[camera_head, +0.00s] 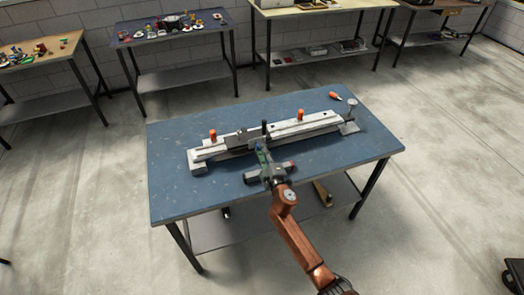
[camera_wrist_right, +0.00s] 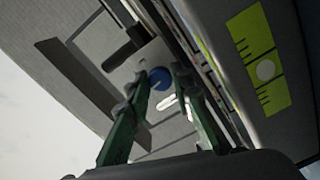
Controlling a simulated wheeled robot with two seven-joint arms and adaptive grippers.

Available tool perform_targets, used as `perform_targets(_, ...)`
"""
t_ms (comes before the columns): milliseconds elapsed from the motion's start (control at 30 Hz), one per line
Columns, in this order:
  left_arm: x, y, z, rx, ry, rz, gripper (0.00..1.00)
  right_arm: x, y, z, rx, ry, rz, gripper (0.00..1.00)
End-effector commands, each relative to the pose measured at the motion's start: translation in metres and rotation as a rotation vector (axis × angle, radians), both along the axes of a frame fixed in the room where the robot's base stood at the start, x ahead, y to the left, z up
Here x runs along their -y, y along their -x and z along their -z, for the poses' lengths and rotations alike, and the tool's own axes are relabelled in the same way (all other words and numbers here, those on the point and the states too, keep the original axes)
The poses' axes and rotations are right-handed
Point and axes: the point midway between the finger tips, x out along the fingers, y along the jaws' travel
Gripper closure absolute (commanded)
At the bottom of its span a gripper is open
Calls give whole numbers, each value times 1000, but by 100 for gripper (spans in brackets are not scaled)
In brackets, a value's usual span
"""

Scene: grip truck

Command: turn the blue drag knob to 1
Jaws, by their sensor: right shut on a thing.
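The blue drag knob (camera_wrist_right: 160,82) shows in the right wrist view as a round blue disc on a pale plate. My right gripper (camera_wrist_right: 158,77) has its two green fingers on either side of it and is shut on it. In the head view, my right gripper (camera_head: 262,153) reaches the near side of the long grey slide rig (camera_head: 212,156) at its middle, and the knob is hidden there. The number the knob points to cannot be read. My left gripper is not in view.
The rig lies on a blue-topped table (camera_head: 175,190). It carries orange knobs (camera_head: 213,135) and a black upright lever (camera_head: 264,127). An orange-handled tool (camera_head: 335,96) lies at the table's far right. The near left tabletop is clear. Other benches stand along the wall.

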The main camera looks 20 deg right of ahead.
Motion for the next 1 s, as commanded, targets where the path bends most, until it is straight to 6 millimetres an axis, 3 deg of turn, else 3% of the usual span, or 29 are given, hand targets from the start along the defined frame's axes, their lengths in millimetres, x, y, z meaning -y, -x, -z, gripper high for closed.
perform_targets(333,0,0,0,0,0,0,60,0,0,1,3,153,-1,100)
perform_targets(900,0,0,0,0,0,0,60,0,0,1,4,184,-1,100)
perform_targets(933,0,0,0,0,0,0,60,0,0,1,4,184,-1,78)
perform_targets(1000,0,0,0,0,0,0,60,0,0,1,4,184,-1,74)
